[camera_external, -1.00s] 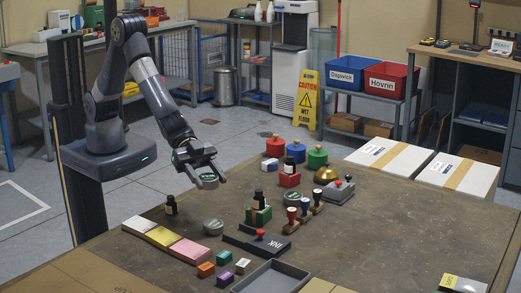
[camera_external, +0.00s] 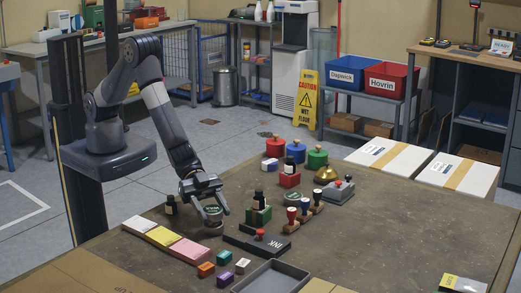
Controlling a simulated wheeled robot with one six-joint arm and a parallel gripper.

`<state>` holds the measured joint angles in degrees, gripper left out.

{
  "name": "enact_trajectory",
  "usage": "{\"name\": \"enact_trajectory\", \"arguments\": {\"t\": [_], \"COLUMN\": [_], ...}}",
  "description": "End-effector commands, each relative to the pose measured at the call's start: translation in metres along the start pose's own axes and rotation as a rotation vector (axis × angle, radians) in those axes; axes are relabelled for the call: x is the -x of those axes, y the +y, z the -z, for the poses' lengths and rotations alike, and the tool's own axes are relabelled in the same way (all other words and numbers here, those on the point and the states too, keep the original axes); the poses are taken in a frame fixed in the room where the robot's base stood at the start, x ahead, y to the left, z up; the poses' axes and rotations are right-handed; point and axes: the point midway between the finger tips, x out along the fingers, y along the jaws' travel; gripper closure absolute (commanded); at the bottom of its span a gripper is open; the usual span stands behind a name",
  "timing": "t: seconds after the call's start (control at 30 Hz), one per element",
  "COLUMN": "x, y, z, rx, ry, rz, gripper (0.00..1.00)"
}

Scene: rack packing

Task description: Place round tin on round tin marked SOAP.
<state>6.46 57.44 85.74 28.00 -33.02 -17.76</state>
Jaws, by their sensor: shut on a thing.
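My gripper (camera_external: 212,207) is shut on a small grey round tin (camera_external: 212,212) with a dark green label on its lid. It holds this tin level, directly above a second grey round tin (camera_external: 213,227) standing on the table. The two tins line up closely; I cannot tell whether they touch or a thin gap is left. The lower tin's lid is hidden by the held tin. A third round tin (camera_external: 293,199) with a green lid stands farther right, behind the stamps. I cannot read SOAP on any tin at this size.
A small black bottle (camera_external: 171,205) stands left of my gripper. Pastel pads (camera_external: 165,238) lie in front of it. A green block with a bottle (camera_external: 258,214) and a black INK pad (camera_external: 262,244) are to the right. The table's right side (camera_external: 400,230) is largely clear.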

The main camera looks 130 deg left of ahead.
Motion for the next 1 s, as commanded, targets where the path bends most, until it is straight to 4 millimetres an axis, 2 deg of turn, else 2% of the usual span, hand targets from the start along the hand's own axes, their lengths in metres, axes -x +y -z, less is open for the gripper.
{"name": "enact_trajectory", "arguments": {"t": [0.1, 0.5, 0.53, 0.77, 1.0], "x": [-0.0051, -0.0073, -0.0066, -0.0064, -0.0062], "y": [-0.0001, -0.0001, -0.0001, -0.0001, -0.0001], "z": [-0.0122, -0.0172, -0.0158, -0.0155, -0.0151], "rx": [0.002, 0.000, 0.000, 0.000, 0.000], "ry": [-0.001, 0.001, 0.000, 0.000, 0.000], "rz": [0.001, 0.001, 0.001, 0.001, 0.001], "gripper": [0.74, 0.74, 0.48, 0.29, 0.28]}}
